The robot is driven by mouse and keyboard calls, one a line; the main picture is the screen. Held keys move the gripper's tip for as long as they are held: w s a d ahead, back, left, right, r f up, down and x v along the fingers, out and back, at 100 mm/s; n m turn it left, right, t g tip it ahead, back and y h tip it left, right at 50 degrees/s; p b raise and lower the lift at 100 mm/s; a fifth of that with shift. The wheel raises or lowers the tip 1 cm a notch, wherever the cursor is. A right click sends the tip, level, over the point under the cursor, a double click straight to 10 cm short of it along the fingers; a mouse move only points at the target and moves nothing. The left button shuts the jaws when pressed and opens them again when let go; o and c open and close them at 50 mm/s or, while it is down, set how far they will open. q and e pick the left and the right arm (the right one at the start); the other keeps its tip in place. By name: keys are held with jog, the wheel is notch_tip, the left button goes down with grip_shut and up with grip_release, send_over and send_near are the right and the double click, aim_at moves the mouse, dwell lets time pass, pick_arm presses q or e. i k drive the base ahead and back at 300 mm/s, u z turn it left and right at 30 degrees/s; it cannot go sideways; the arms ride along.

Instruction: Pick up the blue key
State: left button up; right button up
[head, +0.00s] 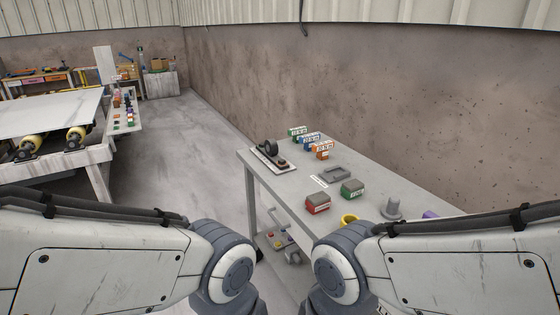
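I cannot make out a blue key in the head view. A small blue labelled block (310,140) stands at the far side of the grey table (350,167), between a green labelled block (297,132) and an orange labelled block (324,151). I cannot tell whether any of these is or holds a key. Both of my arms reach in from the lower corners, and their grippers are outside the picture.
The table also holds a dark clamp-like device (270,150), a grey bracket (335,173), a red box (317,203), a green box (352,188), a yellow ring (349,219), a grey peg (392,208) and a purple piece (430,214). Open floor (180,150) lies left.

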aim_at(308, 141)
jog(key=u, duration=0.2)
jog(key=i, duration=0.25)
jog(key=u, duration=0.85)
jog(key=i, duration=1.75)
jog(key=u, duration=0.25)
jog(key=i, duration=1.3)
jog(key=z, duration=1.45)
jog(key=i, duration=1.05)
jog(key=z, duration=1)
